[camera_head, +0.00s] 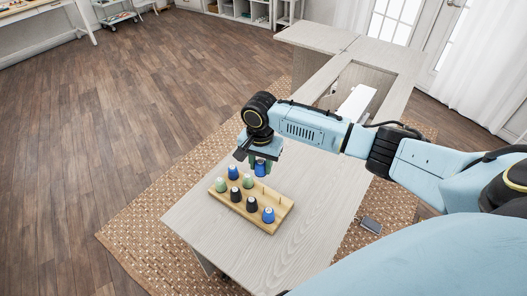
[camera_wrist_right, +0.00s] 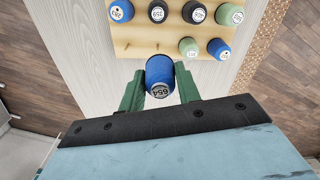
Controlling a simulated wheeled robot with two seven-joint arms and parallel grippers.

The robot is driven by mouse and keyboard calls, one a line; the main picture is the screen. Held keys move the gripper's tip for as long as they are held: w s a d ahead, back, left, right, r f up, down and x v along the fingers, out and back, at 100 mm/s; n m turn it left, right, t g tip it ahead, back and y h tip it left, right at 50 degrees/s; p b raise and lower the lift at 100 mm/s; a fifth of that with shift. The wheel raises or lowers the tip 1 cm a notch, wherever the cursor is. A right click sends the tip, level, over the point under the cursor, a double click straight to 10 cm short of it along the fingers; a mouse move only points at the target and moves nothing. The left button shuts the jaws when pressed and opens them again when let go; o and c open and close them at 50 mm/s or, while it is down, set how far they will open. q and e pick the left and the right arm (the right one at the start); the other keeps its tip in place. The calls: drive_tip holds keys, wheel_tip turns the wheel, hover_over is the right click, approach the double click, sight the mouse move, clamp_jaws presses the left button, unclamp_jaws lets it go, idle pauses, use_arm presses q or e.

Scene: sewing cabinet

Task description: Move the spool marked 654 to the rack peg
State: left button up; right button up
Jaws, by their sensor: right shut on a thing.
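My right gripper (camera_head: 262,166) is shut on a blue spool (camera_head: 261,170) and holds it above the wooden rack (camera_head: 271,225). In the right wrist view the blue spool (camera_wrist_right: 159,76) sits between the two green fingers of my right gripper (camera_wrist_right: 160,88), and its white end label reads 654. The rack's edge (camera_wrist_right: 135,51) shows just beyond the held spool, where bare pegs stand. In the head view thin bare pegs (camera_head: 265,189) stand on the side of the rack under and right of the held spool. My left gripper is not in view.
Several other spools stand on the rack: a blue one (camera_head: 233,172), a green one (camera_head: 221,185), a black one (camera_head: 236,194) and another blue one (camera_head: 268,214) among them. The rack is on a pale wooden cabinet top (camera_head: 225,238), mostly clear around it.

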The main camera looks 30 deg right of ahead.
sight(263, 176)
drive_tip(key=shift+d+f+m+b, duration=0.25)
drive_tip(key=shift+f+b, duration=0.05)
drive_tip(key=shift+f, duration=0.2)
drive_tip(key=shift+d+f+m+b, duration=0.25)
drive_tip(key=shift+f, duration=0.2)
wheel_tip(263, 176, down, 4)
drive_tip(key=b, duration=0.5)
drive_tip(key=shift+f+b, duration=0.2)
drive_tip(key=shift+b, duration=0.2)
drive_tip(key=shift+r+p, duration=0.4)
drive_tip(key=shift+p, duration=0.05)
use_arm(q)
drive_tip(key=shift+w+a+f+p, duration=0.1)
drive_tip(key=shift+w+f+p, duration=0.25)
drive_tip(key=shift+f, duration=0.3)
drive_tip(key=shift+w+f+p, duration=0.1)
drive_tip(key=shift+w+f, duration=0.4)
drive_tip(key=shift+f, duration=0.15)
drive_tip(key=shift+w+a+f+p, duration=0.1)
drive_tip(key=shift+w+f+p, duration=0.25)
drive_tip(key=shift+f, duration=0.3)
use_arm(e)
drive_tip(key=shift+a, duration=0.1)
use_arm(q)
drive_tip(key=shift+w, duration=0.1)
use_arm(e)
drive_tip(key=shift+f, duration=0.15)
